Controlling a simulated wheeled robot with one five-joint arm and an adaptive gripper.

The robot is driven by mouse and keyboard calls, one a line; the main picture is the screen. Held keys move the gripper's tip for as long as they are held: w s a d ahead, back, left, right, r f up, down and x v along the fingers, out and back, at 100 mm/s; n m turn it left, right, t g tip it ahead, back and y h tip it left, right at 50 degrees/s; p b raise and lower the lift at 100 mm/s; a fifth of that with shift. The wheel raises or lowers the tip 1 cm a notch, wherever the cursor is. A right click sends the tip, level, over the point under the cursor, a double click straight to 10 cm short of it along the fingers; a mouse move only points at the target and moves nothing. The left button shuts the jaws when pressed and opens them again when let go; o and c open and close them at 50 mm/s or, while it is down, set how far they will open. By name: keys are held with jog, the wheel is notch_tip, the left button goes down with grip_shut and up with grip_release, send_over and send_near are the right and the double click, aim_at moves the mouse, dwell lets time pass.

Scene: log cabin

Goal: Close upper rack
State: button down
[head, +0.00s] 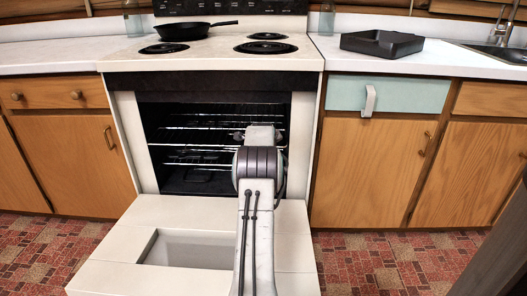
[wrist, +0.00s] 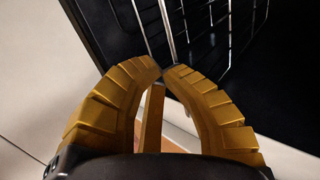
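The oven stands open, with its white door (head: 200,215) folded down flat toward me. Inside the dark cavity, the thin wires of the upper rack (head: 200,127) run across, above the wires of the lower rack (head: 195,163). My arm reaches over the door to the right part of the opening and hides part of both racks. In the wrist view the two yellow fingers of my gripper (wrist: 161,72) curve together, their tips almost touching. Metal rack wires (wrist: 168,35) lie just beyond the tips. I cannot tell which rack they belong to, or whether a wire is between the tips.
A black frying pan (head: 185,30) sits on the stovetop (head: 220,58). A dark square tray (head: 382,44) lies on the right counter (head: 345,62). Wooden cabinets (head: 370,170) flank the oven. The patterned floor (head: 375,262) is visible on both sides of the door.

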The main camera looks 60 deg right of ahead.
jog(key=d+p, duration=0.1)
jog(key=p, duration=0.2)
jog(key=w+d+p, duration=0.1)
jog(key=p, duration=0.2)
jog(key=shift+w+d+r, duration=0.2)
jog(key=shift+d+r, duration=0.2)
jog(key=p, duration=0.1)
jog(key=d+p, duration=0.1)
jog(key=p, duration=0.1)
jog(key=shift+w+f, duration=0.15)
jog(key=shift+w, duration=0.1)
jog(key=shift+w+d+f+p, duration=0.1)
jog(key=shift+f+p, duration=0.2)
jog(key=shift+p, duration=0.15)
